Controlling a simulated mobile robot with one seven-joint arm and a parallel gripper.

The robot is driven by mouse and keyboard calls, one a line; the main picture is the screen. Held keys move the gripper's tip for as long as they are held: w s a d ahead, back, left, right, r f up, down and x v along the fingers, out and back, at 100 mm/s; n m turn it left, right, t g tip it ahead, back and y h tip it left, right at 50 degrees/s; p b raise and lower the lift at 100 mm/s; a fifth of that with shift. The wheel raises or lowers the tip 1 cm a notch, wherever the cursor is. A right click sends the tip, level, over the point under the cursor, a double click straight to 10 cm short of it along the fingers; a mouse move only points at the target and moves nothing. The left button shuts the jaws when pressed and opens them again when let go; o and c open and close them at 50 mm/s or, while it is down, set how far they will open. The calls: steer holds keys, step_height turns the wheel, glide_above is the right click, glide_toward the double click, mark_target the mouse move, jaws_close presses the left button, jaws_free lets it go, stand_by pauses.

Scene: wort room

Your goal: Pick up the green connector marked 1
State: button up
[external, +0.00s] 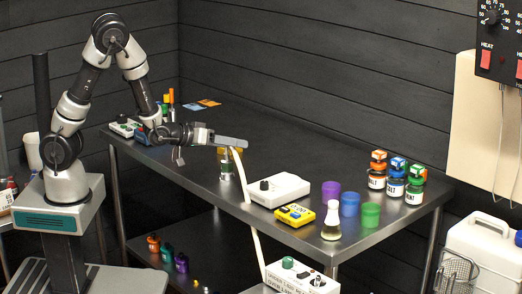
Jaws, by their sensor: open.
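My gripper (238,142) is at the end of my arm, held out to the right above the steel table (300,150). It is open, and I see nothing between its fingers. On the lower shelf are small coloured pieces: an orange one (153,243), a green one (167,252) and a purple one (181,262). The green piece may be the green connector; it is too small to show a mark 1. My gripper is well above it and to its right.
A jar (226,168) stands just below my gripper. Right of it are a white box (279,189), a yellow device (295,215), a flask (331,221), purple (331,192), blue (350,204) and green (370,215) cups, and several labelled jars (395,183). The table's back middle is clear.

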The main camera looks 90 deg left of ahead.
mark_target(223, 159)
steer(key=a+f+t+b, duration=0.1)
steer(key=s+a+f+m+t+y+b, duration=0.1)
steer(key=f, duration=0.1)
steer(key=s+a+f+t+b, duration=0.1)
steer(key=a+f, duration=0.1)
steer(key=shift+s+b, duration=0.1)
steer(key=shift+b, duration=0.25)
steer(key=m, duration=0.1)
steer(key=s+d+f+m+t+h, duration=0.1)
steer(key=m, duration=0.1)
steer(key=s+m+t+h+b, duration=0.1)
steer(key=shift+s+d+f+m, duration=0.15)
steer(key=shift+f+m, duration=0.15)
steer(key=shift+f, duration=0.05)
steer(key=shift+s+d+f+m+h, duration=0.2)
steer(key=shift+m+h, duration=0.2)
steer(key=shift+m, duration=0.1)
steer(key=shift+d+f, duration=0.1)
steer(key=shift+w, duration=0.45)
steer(key=x, duration=0.6)
steer(key=shift+w, duration=0.2)
